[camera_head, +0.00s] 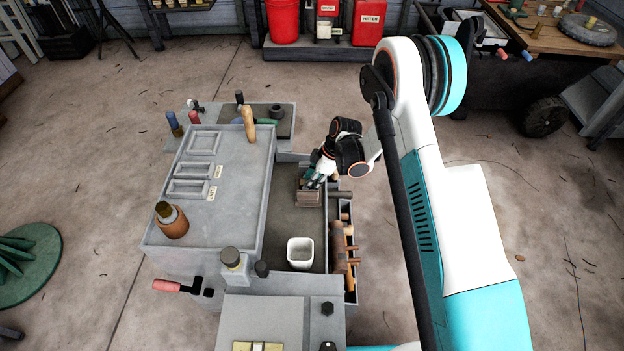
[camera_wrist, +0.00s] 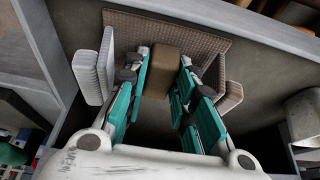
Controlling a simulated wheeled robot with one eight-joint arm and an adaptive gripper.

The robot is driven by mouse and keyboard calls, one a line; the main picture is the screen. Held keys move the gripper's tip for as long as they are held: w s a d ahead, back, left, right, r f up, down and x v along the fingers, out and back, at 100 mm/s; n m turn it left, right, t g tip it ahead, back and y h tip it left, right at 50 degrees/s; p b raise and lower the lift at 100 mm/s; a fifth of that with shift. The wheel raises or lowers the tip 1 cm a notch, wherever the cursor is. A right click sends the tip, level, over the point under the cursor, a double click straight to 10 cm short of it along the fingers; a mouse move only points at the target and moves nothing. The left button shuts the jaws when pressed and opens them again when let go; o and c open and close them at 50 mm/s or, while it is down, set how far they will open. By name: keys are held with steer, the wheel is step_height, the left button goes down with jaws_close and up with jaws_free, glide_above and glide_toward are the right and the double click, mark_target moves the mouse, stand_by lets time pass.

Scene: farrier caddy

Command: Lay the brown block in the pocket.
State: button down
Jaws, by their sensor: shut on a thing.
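The brown block (camera_wrist: 163,72) is between the teal fingers of my gripper (camera_wrist: 160,95) in the wrist view, and the gripper is shut on it. Textured plates stand around the block: a brown one (camera_wrist: 190,38) behind, pale ones (camera_wrist: 92,72) to the left and a grey-brown one (camera_wrist: 229,97) to the right. In the head view my gripper (camera_head: 313,179) is low over the caddy's dark lower tray (camera_head: 290,222), and I cannot make out the block there.
A white cup (camera_head: 300,252) stands in the lower tray. Wooden-handled tools (camera_head: 347,245) line its right side. The top's middle is clear.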

steer(key=shift+f, duration=0.45)
stand_by(0.5)
steer(key=c, duration=1.2)
jaws_free()
steer(key=shift+c, duration=0.2)
steer(key=v, duration=1.2)
